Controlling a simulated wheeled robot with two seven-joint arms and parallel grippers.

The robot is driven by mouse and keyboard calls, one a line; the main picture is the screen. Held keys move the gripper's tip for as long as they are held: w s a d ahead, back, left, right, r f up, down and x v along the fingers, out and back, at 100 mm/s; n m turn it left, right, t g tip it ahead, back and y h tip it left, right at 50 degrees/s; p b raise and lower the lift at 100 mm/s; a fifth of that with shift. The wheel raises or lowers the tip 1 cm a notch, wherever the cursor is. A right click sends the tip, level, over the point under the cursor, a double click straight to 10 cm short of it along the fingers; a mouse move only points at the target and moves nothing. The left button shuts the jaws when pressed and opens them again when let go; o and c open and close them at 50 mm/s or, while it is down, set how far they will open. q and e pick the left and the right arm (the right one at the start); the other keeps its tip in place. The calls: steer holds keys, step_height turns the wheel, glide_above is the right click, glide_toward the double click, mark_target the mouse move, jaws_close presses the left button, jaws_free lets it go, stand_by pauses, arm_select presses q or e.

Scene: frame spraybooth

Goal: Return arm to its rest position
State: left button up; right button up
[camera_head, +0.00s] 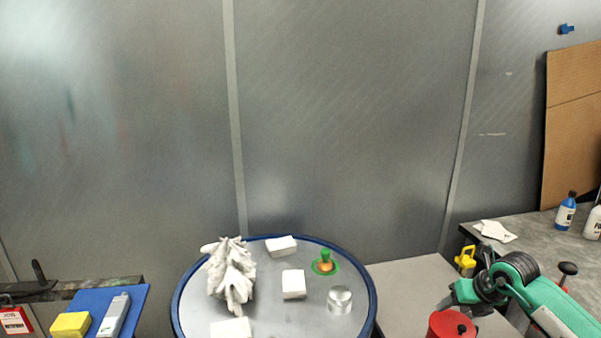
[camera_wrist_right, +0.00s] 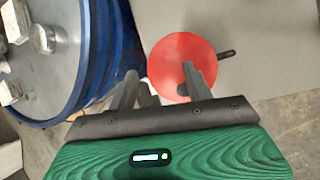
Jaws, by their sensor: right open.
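My right arm, green and black, comes in at the lower right of the head view, with its right gripper (camera_head: 468,293) low over the grey surface beside the round table. In the right wrist view the right gripper (camera_wrist_right: 165,82) has its two fingers spread apart with nothing held between them. A red round thing (camera_wrist_right: 182,62) with a dark handle lies beyond the fingers, and one finger covers part of it. It also shows as a red pot (camera_head: 452,325) at the bottom edge of the head view. My left gripper is not in view.
A blue board (camera_head: 90,300) is at left. A grey bench (camera_head: 540,232) with bottles (camera_head: 565,214) stands at right.

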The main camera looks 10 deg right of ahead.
steer(key=s+a+r+t+y, duration=0.1)
steer(key=s+a+t+y, duration=0.15)
steer(key=a+y, duration=1.05)
steer(key=s+a+r+m+t+h, duration=0.2)
steer(key=a+r+m+t, duration=0.55)
steer(key=a, duration=0.25)
steer(key=s+d+f+m+g+h, duration=0.1)
steer(key=s+d+f+m+h, duration=0.35)
steer(key=f+m+h, duration=0.5)
steer(key=s+d+f+m+g+h, duration=0.1)
steer(key=s+d+f+m+h, duration=0.5)
steer(key=m, duration=0.7)
steer(key=s+a+f+m+g+y, duration=0.1)
steer(key=s+a+f+g, duration=0.35)
steer(key=s, duration=0.45)
steer(key=s+a+f+m+g+y, duration=0.2)
steer(key=s+a+f+g, duration=0.3)
steer(key=s, duration=0.4)
step_height(320, 180, down, 32)
steer(key=s+f+g+b, duration=0.1)
steer(key=g+b, duration=0.1)
steer(key=s+d+f+g+b, duration=0.1)
steer(key=s+d+f+b, duration=0.1)
steer(key=s+f, duration=1.7)
step_height(320, 180, down, 2)
steer(key=shift+s+d+f+n, duration=0.15)
steer(key=shift+d+n, duration=0.25)
steer(key=shift+d, duration=0.3)
